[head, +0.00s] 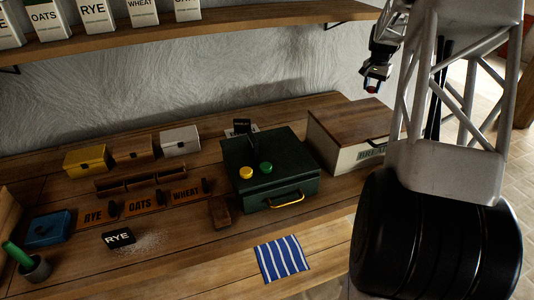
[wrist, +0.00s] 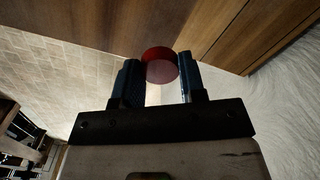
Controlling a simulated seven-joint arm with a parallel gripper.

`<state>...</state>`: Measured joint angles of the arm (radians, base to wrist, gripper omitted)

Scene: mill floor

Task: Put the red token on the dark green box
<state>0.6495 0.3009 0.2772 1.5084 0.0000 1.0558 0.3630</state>
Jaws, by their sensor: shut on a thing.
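The token also shows small and dark red in the head view (head: 372,89). The dark green box (head: 293,187) stands on the bench with its lid closed and a yellow handle at the front. A yellow token (head: 246,172) and a green token (head: 266,167) lie on its lid. A dark upright piece stands at the lid's back.
A wooden-lidded bread box (head: 345,158) stands right of the green box. A small brown block (head: 220,212) is on its left. A striped cloth (head: 282,259) lies in front. Small chests, labelled plates and a blue box (head: 47,229) are further left. A shelf (head: 200,28) runs above.

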